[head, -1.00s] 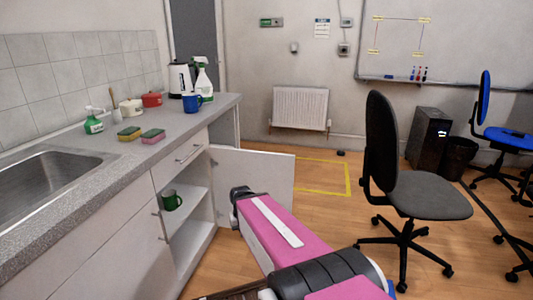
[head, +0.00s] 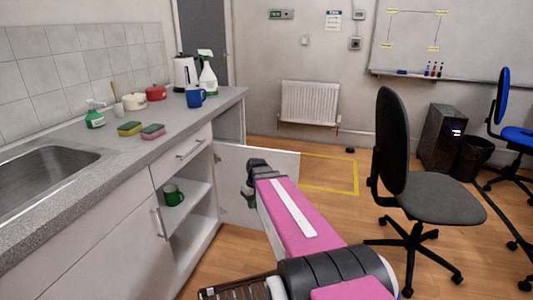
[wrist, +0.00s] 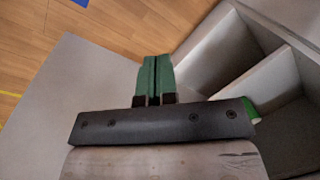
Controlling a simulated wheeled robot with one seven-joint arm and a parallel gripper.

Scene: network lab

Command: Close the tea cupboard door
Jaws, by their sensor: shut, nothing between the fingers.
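The tea cupboard door (head: 235,163) is a plain white panel under the counter, swung wide open in the head view. It also shows as a grey panel at the left of the wrist view (wrist: 75,85). The open cupboard (head: 190,203) has shelves, with a green mug (head: 173,195) on one. My gripper (wrist: 153,62) shows in the wrist view with its green fingers together and empty, in front of the door panel and beside the cupboard opening. Whether the fingers touch the door, I cannot tell. In the head view my arm hides part of the door and the fingertips.
The counter (head: 105,165) runs along the left, with a sink, sponges, pots, a blue mug, spray bottles and a kettle. A black office chair (head: 435,195) stands right of my arm.

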